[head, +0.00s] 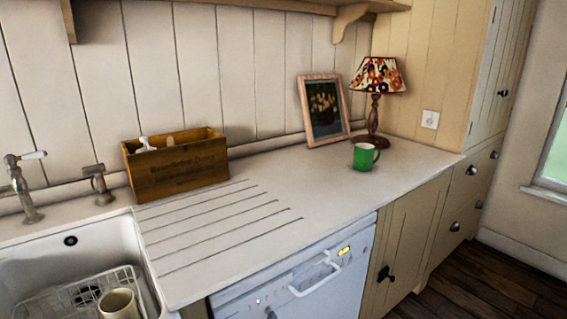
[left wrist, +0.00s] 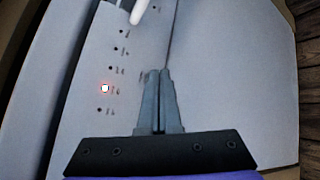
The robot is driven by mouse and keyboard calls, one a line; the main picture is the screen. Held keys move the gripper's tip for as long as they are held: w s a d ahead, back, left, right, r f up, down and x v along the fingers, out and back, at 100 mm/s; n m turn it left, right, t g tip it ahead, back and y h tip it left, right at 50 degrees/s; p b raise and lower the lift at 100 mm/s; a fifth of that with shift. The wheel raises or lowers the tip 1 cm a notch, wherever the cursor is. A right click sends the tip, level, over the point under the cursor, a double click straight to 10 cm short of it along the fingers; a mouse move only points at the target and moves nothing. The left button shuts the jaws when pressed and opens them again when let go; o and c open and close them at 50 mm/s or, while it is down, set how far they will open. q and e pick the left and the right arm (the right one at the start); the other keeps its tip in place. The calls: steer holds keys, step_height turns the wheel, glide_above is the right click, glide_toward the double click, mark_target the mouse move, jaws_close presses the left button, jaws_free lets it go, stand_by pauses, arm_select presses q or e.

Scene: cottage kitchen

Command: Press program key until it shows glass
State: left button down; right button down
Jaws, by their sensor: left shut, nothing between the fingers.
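The white dishwasher (head: 300,296) stands under the counter. Its front panel carries a white handle (head: 315,281), a small yellow display (head: 343,251) and a small lit red mark (head: 257,301). In the left wrist view the panel (left wrist: 85,50) shows a column of small dark marks, with one lit white and red (left wrist: 105,88). The labels beside them are too small to read, and I cannot tell the program key apart. My left gripper (left wrist: 160,72) is shut and empty in front of the dishwasher front. In the head view only its dark tip (head: 270,314) shows, at the bottom edge.
A white sink (head: 95,245) with a wire rack and cup is at left. On the counter stand a wooden box (head: 177,164), a framed picture (head: 324,110), a lamp (head: 376,90) and a green mug (head: 365,157). Wooden floor (head: 490,285) is clear at right.

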arm_select(q)
steer(key=shift+w+a, duration=0.15)
stand_by(0.5)
steer(key=shift+s+d, duration=0.4)
steer(key=shift+s, duration=0.1)
steer(key=s+d, duration=0.3)
steer(key=s, duration=0.2)
steer(key=shift+d, duration=0.25)
stand_by(0.3)
steer(key=shift+d, duration=0.1)
stand_by(0.7)
